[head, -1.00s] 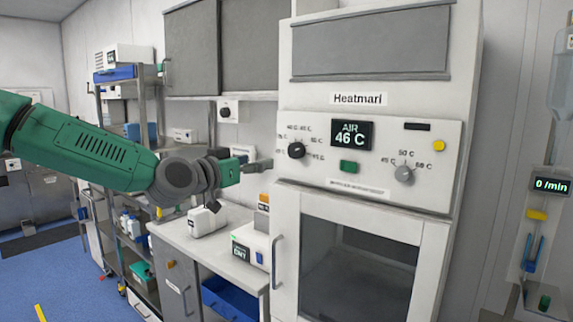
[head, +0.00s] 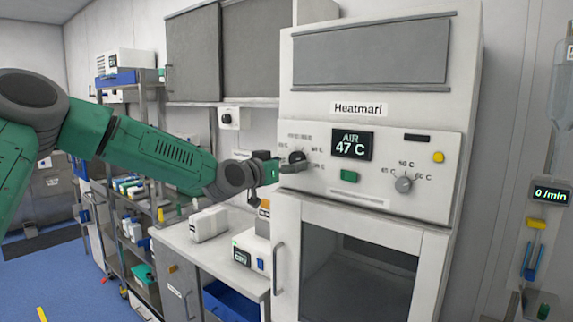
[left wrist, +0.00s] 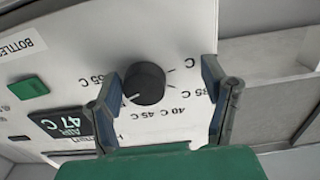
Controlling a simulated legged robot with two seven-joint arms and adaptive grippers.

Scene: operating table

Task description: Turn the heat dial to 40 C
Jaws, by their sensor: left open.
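The heat dial (head: 297,157) is a round black knob on the left of the Heatmarl cabinet's white panel. It also shows in the left wrist view (left wrist: 145,83), upside down, with 35 C, 40 C, 45 C and 55 C labels around it. Its white mark points lower left there, between 45 C and 55 C. The AIR display (head: 351,145) reads 47 C. My left gripper (head: 281,168) is open at the dial, its fingers (left wrist: 158,82) on either side of the knob with visible gaps. My right gripper is not in view.
A green button (head: 349,175), a grey dial (head: 403,184) and a yellow button (head: 438,157) are on the same panel. Below are a glass-fronted door with a handle (head: 278,268) and a side counter with boxes. A shelf rack (head: 160,185) stands left.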

